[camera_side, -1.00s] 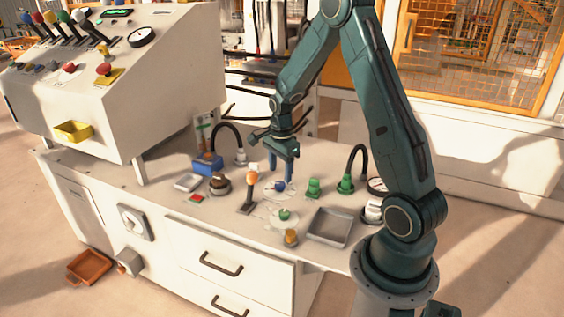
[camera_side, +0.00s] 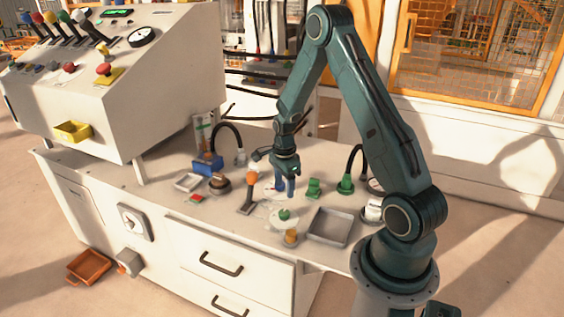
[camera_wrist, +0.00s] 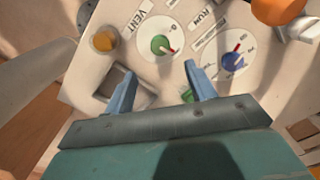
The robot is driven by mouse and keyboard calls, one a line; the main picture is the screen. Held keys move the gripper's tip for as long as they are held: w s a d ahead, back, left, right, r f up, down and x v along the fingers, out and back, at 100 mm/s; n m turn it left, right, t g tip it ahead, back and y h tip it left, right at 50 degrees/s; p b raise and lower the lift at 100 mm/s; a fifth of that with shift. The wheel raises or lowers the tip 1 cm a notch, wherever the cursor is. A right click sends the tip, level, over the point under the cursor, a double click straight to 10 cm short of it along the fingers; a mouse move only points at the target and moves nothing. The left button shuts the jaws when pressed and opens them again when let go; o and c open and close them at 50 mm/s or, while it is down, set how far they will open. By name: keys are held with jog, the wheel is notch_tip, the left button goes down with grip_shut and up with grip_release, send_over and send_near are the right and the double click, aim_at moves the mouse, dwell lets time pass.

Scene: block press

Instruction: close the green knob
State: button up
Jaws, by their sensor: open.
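The green knob (camera_side: 284,214) sits on a white round dial on the bench top, in front of my gripper in the side view. In the wrist view the green knob (camera_wrist: 160,44) has a red pointer aimed to the lower right, next to a "VENT" label. My gripper (camera_side: 285,192) points down above the bench, just behind the green knob and apart from it. In the wrist view my gripper (camera_wrist: 163,82) has its two blue fingers spread, with nothing between them. The knob lies beyond the fingertips.
A blue knob (camera_wrist: 233,62) on its own dial is close to the right finger. A yellow knob (camera_side: 290,236), an orange-topped lever (camera_side: 252,178) and a grey tray (camera_side: 329,227) surround the green knob. Green fittings (camera_side: 314,187) stand to the right.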

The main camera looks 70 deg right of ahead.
aim_at(284, 212)
jog(key=shift+f, duration=5.15)
jog(key=c, duration=1)
